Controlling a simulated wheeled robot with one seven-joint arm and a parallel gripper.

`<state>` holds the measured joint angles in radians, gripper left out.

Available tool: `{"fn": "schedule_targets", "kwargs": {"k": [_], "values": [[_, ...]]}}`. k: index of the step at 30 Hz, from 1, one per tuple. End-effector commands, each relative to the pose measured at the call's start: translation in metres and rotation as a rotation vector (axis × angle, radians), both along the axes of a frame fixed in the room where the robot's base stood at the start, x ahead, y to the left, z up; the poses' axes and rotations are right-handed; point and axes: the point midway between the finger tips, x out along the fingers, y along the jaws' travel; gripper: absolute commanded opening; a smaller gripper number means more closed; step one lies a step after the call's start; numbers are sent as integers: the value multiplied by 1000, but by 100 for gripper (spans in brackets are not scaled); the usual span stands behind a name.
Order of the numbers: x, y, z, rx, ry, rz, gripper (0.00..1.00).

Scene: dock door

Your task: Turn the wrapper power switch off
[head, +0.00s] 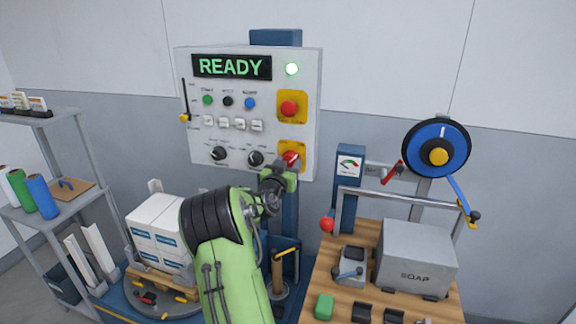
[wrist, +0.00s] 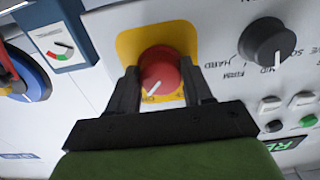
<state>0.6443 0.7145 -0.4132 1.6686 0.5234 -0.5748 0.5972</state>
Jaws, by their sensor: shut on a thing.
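The wrapper control panel (head: 222,133) is on the wall side, with a display reading READY and a lit green lamp. The power switch is a red rotary knob on a yellow plate at the panel's lower right; the knob (head: 291,158) is partly hidden by my gripper (head: 279,172). In the wrist view the red knob (wrist: 161,75) sits between the two dark fingers of my gripper (wrist: 164,88), which are shut on its sides. The knob's white pointer line slants toward the lower left, near lettering that looks like ON.
A red button (head: 289,108) on a yellow plate is above the switch. Black dials (head: 218,153) are to its left. A wooden bench (head: 335,290) with a grey SOAP box (head: 416,257) stands right; white boxes (head: 160,235) sit on a turntable at left.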

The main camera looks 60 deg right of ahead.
Motion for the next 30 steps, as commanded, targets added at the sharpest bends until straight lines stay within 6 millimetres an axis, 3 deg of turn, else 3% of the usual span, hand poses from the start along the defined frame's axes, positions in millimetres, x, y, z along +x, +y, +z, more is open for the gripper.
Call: {"fn": "schedule_targets", "kwargs": {"k": [11,30], "values": [[0,0,0,-20,116,1,20],[-1,0,1,-111,691,0,20]]}}
